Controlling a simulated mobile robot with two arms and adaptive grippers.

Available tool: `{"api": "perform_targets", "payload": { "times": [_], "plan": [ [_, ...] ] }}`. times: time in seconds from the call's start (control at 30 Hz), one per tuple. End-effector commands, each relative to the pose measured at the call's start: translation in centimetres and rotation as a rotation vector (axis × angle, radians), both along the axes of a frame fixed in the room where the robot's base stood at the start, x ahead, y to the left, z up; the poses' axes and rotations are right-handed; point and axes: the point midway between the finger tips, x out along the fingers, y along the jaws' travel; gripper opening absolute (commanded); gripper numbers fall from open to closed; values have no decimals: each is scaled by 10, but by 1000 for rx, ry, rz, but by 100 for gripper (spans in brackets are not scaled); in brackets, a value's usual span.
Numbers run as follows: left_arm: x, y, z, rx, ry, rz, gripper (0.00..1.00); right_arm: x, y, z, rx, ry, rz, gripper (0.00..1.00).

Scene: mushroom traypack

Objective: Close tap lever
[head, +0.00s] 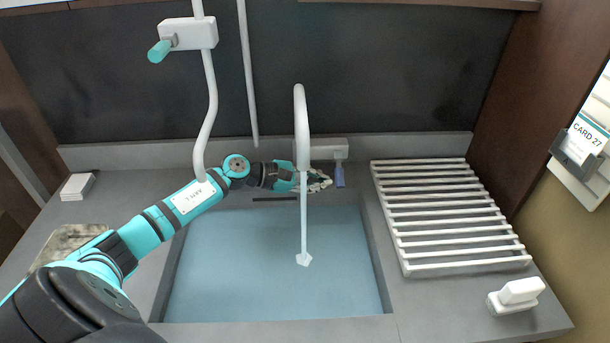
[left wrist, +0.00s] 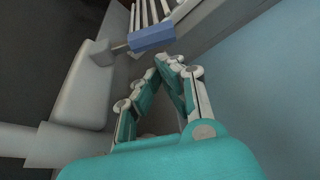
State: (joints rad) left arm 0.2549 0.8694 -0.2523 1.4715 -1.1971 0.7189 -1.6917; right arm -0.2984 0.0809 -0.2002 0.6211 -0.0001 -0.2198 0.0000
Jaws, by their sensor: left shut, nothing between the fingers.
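The tap has a white curved spout (head: 301,112) and a pale body (head: 322,150) behind the sink. A pale stream (head: 304,215) runs from the spout down into the sink (head: 377,255). The blue tap lever (head: 339,176) hangs down from the right end of the tap body. In the left wrist view the lever (left wrist: 152,39) lies just beyond my fingertips, with the tap body (left wrist: 82,88) to the left. My left gripper (head: 328,183) reaches behind the stream, close beside the lever. Its fingers (left wrist: 166,62) are shut and empty. Contact with the lever cannot be told.
A white drying rack (head: 450,215) lies right of the sink. A white fixture with a teal handle (head: 158,51) is at upper left. A white block (head: 518,293) sits at front right, and a card holder (head: 580,145) is on the right wall.

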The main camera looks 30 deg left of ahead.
Motion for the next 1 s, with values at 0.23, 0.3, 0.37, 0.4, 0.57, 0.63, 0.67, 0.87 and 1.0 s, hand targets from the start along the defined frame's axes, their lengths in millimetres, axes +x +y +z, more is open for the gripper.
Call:
{"api": "perform_targets", "payload": {
  "times": [0.23,0.3,0.37,0.4,0.57,0.63,0.67,0.87,1.0],
  "plan": [
    [6,-6,-3,1,0,-1,0,9,1,3,2,-15,0,0],
    [6,-6,-3,1,0,-1,0,6,1,2,1,-10,0,0],
    [6,-6,-3,1,0,-1,0,3,1,2,1,-5,0,0],
    [6,-6,-3,1,0,-1,0,1,0,2,0,-2,0,0],
    [6,-6,-2,-4,6,-1,0,-6,0,2,0,10,0,0],
    [5,-6,-2,-11,16,-1,0,-7,0,2,0,11,0,0],
    [5,-6,-1,-17,23,-1,0,-7,0,2,0,10,0,0],
    [4,-8,0,-38,50,-2,0,-6,1,2,0,9,0,0],
    [3,-8,1,-50,68,-2,0,-4,1,2,1,6,-1,0]
  ]
}}
